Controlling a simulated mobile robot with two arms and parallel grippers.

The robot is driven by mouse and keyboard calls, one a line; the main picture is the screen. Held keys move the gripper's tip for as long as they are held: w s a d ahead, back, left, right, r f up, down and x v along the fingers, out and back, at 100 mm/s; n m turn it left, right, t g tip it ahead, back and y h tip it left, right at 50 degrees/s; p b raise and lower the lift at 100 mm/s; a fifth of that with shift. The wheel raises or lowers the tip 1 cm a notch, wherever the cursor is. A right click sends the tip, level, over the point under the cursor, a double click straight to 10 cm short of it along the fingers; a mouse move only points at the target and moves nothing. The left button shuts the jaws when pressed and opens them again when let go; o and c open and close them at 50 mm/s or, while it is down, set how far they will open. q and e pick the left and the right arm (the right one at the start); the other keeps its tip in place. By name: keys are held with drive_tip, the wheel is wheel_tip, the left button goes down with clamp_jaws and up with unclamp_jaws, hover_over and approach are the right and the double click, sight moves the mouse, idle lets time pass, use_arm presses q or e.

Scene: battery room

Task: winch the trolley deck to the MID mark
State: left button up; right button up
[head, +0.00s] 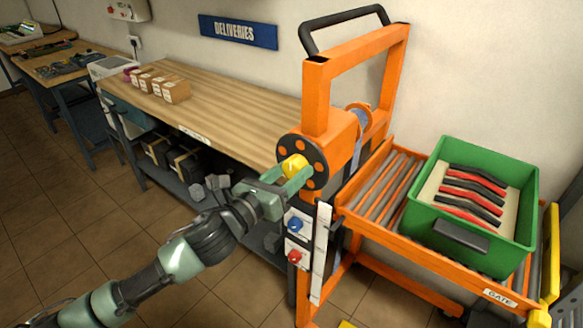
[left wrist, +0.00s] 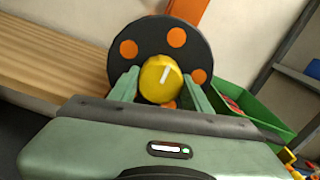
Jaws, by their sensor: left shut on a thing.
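The orange trolley (head: 316,92) stands at the right of the bench in the head view. On its post is a black winch disc (head: 318,154) with orange spots and a yellow knob (head: 293,164) at its middle. My left gripper (head: 290,178) is shut on the knob, one finger on each side. The left wrist view shows the knob (left wrist: 160,78) between the fingers, with a white line on its face. The roller deck (head: 372,188) sits below the winch. A white strip (head: 320,254) runs down the post; its marks are too small to read. My right gripper is out of view.
A green crate (head: 520,222) with red and black tools stands on the deck. Blue (head: 295,225) and red (head: 294,256) knobs sit below the winch. The wooden bench (head: 220,113) carries small boxes (head: 176,91). Floor at front left is clear.

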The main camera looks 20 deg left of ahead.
use_arm(q)
drive_tip(key=n+p, duration=0.2)
drive_tip(key=n, duration=0.2)
drive_tip(key=shift+r+n, duration=0.1)
drive_tip(key=shift+n, duration=0.2)
drive_tip(key=n+p, duration=0.2)
drive_tip(key=n, duration=0.2)
drive_tip(key=shift+n, duration=0.3)
drive_tip(key=n+p, duration=0.1)
drive_tip(key=n, duration=0.3)
drive_tip(key=shift+r+n+p, duration=0.1)
drive_tip(key=shift+n+p, duration=0.2)
drive_tip(key=shift+p, duration=0.1)
drive_tip(key=n+p, duration=0.2)
drive_tip(key=n, duration=0.2)
drive_tip(key=n+p, duration=0.2)
drive_tip(key=n, duration=0.3)
drive_tip(key=n+p, duration=0.2)
drive_tip(key=n, duration=0.2)
drive_tip(key=shift+n, duration=0.3)
drive_tip(key=n+p, duration=0.1)
drive_tip(key=n, duration=0.3)
drive_tip(key=shift+p, duration=0.3)
drive_tip(key=shift+n+p, duration=0.5)
drive_tip(key=shift+n, duration=1.9)
